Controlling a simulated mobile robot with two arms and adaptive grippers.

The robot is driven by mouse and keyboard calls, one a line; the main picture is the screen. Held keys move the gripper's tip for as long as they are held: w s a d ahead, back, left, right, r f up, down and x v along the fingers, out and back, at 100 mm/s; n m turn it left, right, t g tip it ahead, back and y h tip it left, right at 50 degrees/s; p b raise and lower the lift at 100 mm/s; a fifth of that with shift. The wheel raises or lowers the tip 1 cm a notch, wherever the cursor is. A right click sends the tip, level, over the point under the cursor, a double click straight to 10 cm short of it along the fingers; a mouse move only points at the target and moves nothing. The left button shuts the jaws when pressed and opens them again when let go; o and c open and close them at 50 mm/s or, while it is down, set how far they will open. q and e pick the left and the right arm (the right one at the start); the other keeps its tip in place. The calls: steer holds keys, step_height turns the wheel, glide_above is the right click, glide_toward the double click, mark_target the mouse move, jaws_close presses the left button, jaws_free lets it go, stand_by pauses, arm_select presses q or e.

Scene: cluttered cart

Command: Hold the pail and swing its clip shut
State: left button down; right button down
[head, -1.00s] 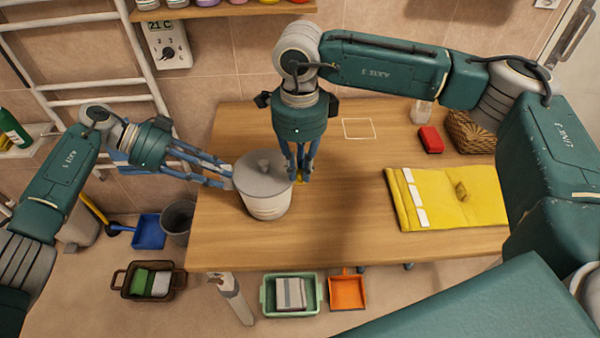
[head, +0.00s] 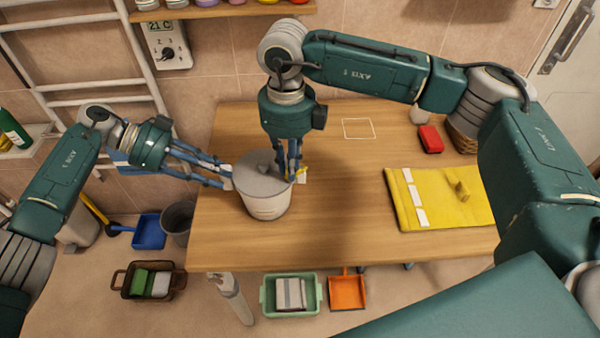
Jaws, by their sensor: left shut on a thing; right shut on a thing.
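The pail (head: 267,208) is pale grey with a flat grey lid and a small knob. It stands upright on the left part of the wooden table. My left gripper (head: 228,178) is shut on the left side of the pail, near its rim. The clip (head: 302,173) is a small yellow piece at the right edge of the lid. My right gripper (head: 288,177) points down at that edge and is shut on the clip. Its fingers hide most of the clip, so how far it lies over the rim cannot be told.
A yellow cloth (head: 440,200) with white tabs lies on the right of the wooden table (head: 340,235). A red box (head: 430,139) and a wicker basket (head: 462,143) stand behind it. The table's middle is clear. A grey bin (head: 177,222) stands on the floor at left.

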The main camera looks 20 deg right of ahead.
steer(key=shift+s+a+f, duration=0.1)
steer(key=shift+a+f, duration=0.05)
steer(key=shift+f, duration=0.05)
steer(key=m, duration=0.1)
steer(key=w+m, duration=0.1)
steer(key=m, duration=0.2)
steer(key=shift+w+a+m, duration=0.2)
steer(key=shift+a+m, duration=0.05)
steer(key=shift+m, duration=0.15)
steer(key=c, duration=2.1)
jaws_free()
steer(key=shift+w+m, duration=0.2)
steer(key=shift+m, duration=0.4)
steer(key=o, duration=0.5)
steer(key=shift+w, duration=0.1)
steer(key=shift+d+r, duration=0.1)
steer(key=shift+r, duration=0.35)
step_height(320, 180, up, 11)
steer(key=shift+r, duration=0.15)
